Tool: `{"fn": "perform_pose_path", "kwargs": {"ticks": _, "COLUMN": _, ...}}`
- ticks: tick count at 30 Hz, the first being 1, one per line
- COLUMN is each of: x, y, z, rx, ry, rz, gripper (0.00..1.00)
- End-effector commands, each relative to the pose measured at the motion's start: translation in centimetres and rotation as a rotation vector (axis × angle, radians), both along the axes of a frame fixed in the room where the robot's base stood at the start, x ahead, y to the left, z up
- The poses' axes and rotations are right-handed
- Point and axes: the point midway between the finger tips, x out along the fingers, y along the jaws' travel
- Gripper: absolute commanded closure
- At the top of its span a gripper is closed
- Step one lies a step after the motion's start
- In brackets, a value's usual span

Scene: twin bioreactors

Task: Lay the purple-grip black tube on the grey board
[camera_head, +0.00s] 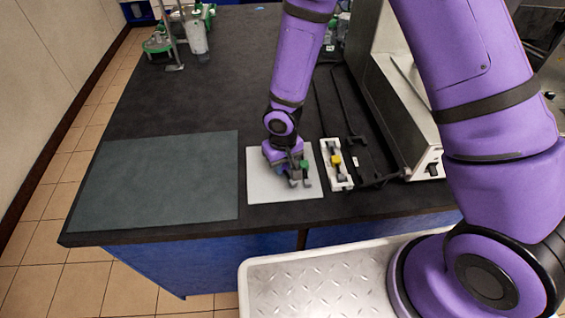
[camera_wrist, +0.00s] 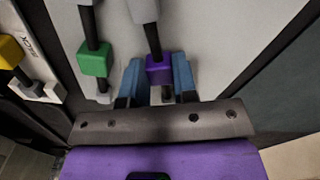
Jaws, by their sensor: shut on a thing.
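My gripper (camera_head: 289,168) points down over the pale board at the bench's front. In the wrist view my gripper (camera_wrist: 157,64) is shut on the purple grip (camera_wrist: 158,72) of a black tube (camera_wrist: 153,38), one blue-grey finger on each side. I cannot tell whether this tube touches the pale board (camera_head: 262,192). The dark grey board (camera_head: 155,185) lies flat and empty at the bench's front left.
A white rack (camera_head: 341,178) with a yellow grip (camera_head: 336,160) stands right of the pale board. Black rods and a metal-cased machine (camera_head: 395,95) are farther right. Glassware (camera_head: 196,40) stands at the back left. The bench between the two boards is clear.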

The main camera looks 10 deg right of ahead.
Motion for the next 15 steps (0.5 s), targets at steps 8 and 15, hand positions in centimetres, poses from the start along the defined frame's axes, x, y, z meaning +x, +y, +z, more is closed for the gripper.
{"fn": "perform_pose_path", "kwargs": {"ticks": 8, "x": 0.00, "y": 0.01, "z": -0.04, "rx": 0.000, "ry": 0.000, "rz": 0.000, "gripper": 0.48}}
{"fn": "perform_pose_path", "kwargs": {"ticks": 15, "x": 0.07, "y": -0.02, "z": 0.46, "rx": 0.001, "ry": -0.002, "rz": -0.002, "gripper": 0.48}}
